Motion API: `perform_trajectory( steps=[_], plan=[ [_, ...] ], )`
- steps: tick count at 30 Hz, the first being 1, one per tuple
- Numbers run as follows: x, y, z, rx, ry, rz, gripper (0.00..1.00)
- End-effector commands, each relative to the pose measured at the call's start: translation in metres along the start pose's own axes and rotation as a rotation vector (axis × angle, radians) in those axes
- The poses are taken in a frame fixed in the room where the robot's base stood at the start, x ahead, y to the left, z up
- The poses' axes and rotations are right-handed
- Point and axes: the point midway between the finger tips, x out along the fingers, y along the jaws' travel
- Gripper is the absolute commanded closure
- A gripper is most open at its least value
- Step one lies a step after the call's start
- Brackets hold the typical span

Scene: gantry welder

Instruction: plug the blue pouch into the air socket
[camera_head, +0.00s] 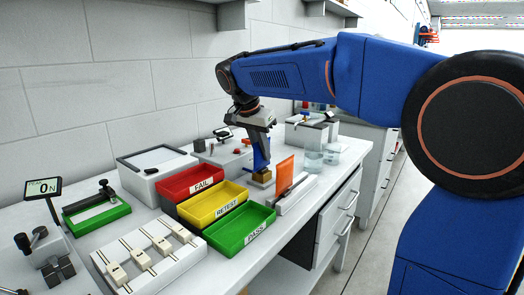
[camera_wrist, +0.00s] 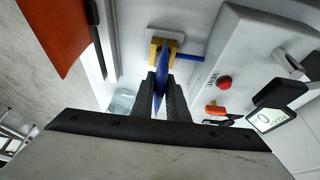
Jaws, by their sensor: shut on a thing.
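The blue pouch (camera_head: 262,156) is held upright below my gripper (camera_head: 260,134). In the wrist view, my gripper (camera_wrist: 161,88) has its dark fingers shut on the blue pouch (camera_wrist: 162,68), which shows edge-on as a thin strip. A small brass-coloured block (camera_head: 261,179), which looks like the air socket, lies right below the pouch. It also shows in the wrist view (camera_wrist: 173,47), with a blue tube running right to a grey box. The pouch's lower end meets the block's opening in the wrist view; I cannot tell how deep it sits.
An orange pouch (camera_head: 285,174) stands in a white rack (camera_head: 296,194) close to the right. Red (camera_head: 191,181), yellow (camera_head: 212,203) and green (camera_head: 240,228) trays lie to the left. The grey box (camera_wrist: 232,62) has a red button. Clear cups (camera_head: 314,161) stand behind the rack.

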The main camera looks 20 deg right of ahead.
Motion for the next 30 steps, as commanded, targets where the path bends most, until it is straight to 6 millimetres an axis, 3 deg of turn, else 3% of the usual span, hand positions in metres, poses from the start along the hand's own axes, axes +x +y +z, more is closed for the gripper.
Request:
perform_trajectory(
  steps=[8, 9, 11, 23, 30],
  plan=[
    [0.000, 0.000, 0.000, 0.000, 0.000, 0.000, 1.00],
    [0.000, 0.000, 0.000, 0.000, 0.000, 0.000, 0.79],
    [0.000, 0.000, 0.000, 0.000, 0.000, 0.000, 0.65],
    [-0.005, 0.000, 0.000, 0.000, 0.000, 0.000, 0.65],
    [-0.041, -0.001, 0.000, 0.000, 0.001, -0.003, 0.65]
  ],
)
